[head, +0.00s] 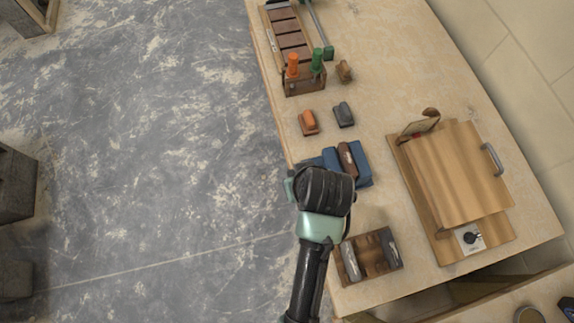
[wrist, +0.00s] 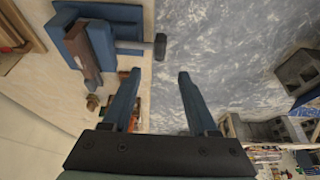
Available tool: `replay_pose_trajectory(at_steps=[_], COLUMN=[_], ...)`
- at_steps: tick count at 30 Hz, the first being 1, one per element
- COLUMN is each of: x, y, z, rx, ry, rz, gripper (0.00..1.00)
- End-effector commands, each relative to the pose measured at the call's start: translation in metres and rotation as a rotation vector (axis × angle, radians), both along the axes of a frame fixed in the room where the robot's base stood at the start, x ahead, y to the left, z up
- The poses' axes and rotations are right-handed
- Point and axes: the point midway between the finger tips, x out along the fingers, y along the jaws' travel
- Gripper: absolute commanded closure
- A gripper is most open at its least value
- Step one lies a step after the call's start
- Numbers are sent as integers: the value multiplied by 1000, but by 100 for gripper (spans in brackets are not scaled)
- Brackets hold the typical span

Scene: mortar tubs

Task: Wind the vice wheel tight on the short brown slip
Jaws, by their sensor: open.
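The blue vice (head: 364,174) stands at the bench's left edge in the head view, and at the top left of the wrist view (wrist: 118,14). A brown slip (head: 347,160) lies between its jaws, and it also shows in the wrist view (wrist: 80,48). I cannot tell how tightly it is held. A short screw ends in a dark wheel (wrist: 160,46), seen nearly edge-on in the wrist view; my arm hides it in the head view. My gripper (wrist: 158,75) is open and empty, its fingertips apart from the wheel and just below it in the wrist view.
A wooden rack with dark pieces (head: 372,255) sits near the vice. A large board with a handle (head: 455,175) lies to the right. Orange (head: 308,122) and grey (head: 344,114) blocks lie beyond the vice. Open floor (head: 150,150) is left of the bench.

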Motion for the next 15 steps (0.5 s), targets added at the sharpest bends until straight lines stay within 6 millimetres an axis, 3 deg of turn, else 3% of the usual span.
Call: replay_pose_trajectory(at_steps=[15], x=[28], y=[9], z=[-72], rx=[-1], ry=[3], rz=[2], gripper=[41])
